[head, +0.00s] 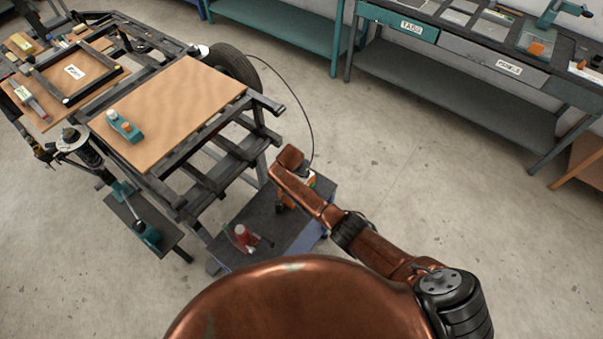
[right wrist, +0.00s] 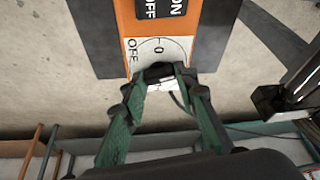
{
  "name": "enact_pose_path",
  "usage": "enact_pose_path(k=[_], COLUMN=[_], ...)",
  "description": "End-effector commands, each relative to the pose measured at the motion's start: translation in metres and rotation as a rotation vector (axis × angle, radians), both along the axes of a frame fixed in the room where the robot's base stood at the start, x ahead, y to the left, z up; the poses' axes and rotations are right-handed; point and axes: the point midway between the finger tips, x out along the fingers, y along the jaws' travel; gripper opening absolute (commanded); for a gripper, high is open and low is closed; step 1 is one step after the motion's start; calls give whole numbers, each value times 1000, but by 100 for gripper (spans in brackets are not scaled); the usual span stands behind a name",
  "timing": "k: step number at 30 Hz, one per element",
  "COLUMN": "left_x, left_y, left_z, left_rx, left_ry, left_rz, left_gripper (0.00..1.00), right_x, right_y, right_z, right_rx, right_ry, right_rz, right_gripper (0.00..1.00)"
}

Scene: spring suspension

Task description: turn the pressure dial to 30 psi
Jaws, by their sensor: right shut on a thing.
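An orange panel (right wrist: 127,20) on a dark housing fills the upper part of the right wrist view. It carries a black ON/OFF switch (right wrist: 160,8) and a pale round dial face (right wrist: 150,50) marked OFF and 0. My right gripper (right wrist: 160,74) has its green fingers shut on the dark pressure dial knob (right wrist: 157,70) at the lower part of that face. The fingers hide much of the knob, and I cannot read a 30 mark or a pointer. In the head view the orange unit (head: 309,178) is partly hidden behind my right arm. My left gripper is not in view.
The unit stands on a low dark platform (head: 277,228) with a red item (head: 242,235). To its left is a metal frame bench (head: 222,158) with a wooden board (head: 175,112). A cable (head: 300,100) rises behind the unit. Open floor lies to the right.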

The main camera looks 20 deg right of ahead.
Motion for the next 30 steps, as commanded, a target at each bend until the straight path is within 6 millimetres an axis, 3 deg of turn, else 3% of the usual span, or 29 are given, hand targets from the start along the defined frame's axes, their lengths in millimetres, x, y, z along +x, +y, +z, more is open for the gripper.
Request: enact_pose_path(k=[11,30], left_x=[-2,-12], left_y=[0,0], left_z=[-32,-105], left_rx=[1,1], left_ry=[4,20], left_rz=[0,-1], left_gripper=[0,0], right_x=[3,6], right_y=[3,2], right_z=[-4,-4], right_rx=[0,-4], right_ry=[2,2], right_rz=[-357,-897], right_gripper=[3,3])
